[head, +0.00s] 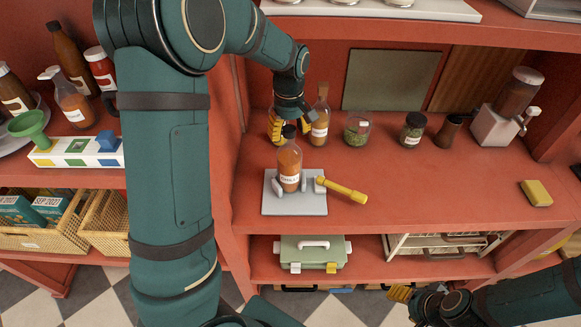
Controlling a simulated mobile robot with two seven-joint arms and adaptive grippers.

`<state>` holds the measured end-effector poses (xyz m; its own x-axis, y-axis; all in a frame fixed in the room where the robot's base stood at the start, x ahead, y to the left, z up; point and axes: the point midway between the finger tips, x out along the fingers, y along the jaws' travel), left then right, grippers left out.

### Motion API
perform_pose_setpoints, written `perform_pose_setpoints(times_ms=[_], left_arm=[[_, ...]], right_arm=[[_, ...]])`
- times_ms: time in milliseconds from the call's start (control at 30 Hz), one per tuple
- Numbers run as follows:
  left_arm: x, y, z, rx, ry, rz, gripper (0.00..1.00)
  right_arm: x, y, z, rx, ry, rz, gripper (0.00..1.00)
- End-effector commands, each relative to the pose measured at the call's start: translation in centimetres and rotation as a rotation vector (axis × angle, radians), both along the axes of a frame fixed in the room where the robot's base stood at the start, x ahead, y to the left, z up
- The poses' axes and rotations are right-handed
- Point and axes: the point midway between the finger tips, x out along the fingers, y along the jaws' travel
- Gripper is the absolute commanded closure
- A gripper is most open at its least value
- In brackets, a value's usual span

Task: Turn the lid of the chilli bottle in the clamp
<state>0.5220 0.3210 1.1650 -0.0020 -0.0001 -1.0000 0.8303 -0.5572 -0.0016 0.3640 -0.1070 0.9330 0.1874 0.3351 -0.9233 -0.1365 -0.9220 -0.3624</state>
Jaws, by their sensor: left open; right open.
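The chilli bottle (289,167), orange-red with a white label, stands upright in the clamp (294,202), a light grey plate with jaws and a yellow handle (343,191). My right gripper (402,292) is low at the bottom right, in front of the lower shelf, open and empty, far from the bottle.
A second sauce bottle (320,120) stands just behind right of the clamp. A green-filled jar (357,129), a dark jar (413,130), a pepper mill (447,132), a dispenser (507,108) and a yellow sponge (536,193) stand further right. The upper shelf (450,32) overhangs. Shelf right of the handle is clear.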

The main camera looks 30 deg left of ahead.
Motion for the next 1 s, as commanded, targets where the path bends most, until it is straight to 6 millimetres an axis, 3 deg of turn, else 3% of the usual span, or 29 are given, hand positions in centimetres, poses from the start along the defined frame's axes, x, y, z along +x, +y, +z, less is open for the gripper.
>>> perform_pose_setpoints(times_ms=[367,1000], left_arm=[[0.05,0.0,0.08,0.0,-0.002,-0.055,0.44],[0.03,0.09,0.08,-0.001,-0.002,-0.939,0.44]], right_arm=[[0.0,0.0,0.0,0.0,0.0,0.0,0.44],[0.0,0.0,0.01,0.0,0.0,0.0,0.44]])
